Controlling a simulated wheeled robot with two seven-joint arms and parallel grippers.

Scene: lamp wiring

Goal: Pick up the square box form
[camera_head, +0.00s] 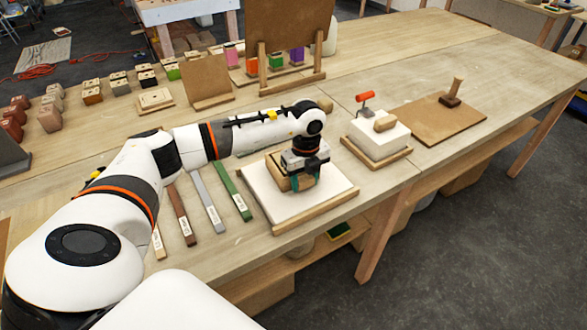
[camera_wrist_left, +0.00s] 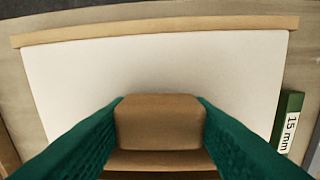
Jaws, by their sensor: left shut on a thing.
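My left gripper (camera_head: 305,184) is over the white slab in the head view, its teal fingers pointing down. It is shut on a tan wooden piece, which I take to be the square box form (camera_head: 275,172). In the left wrist view the form's brown wall (camera_wrist_left: 160,122) sits between the two green fingers (camera_wrist_left: 160,140). The gripper and fingers hide much of it. I cannot tell whether it touches the slab. My right gripper is not in view.
The white slab (camera_head: 335,188) has wooden edge strips. Labelled coloured bars (camera_head: 206,200) lie to its left, including a green one (camera_wrist_left: 287,120). A smaller white block (camera_head: 378,140) with a wooden piece and red-handled roller (camera_head: 365,97) stands right. A brown board (camera_head: 437,120) lies beyond.

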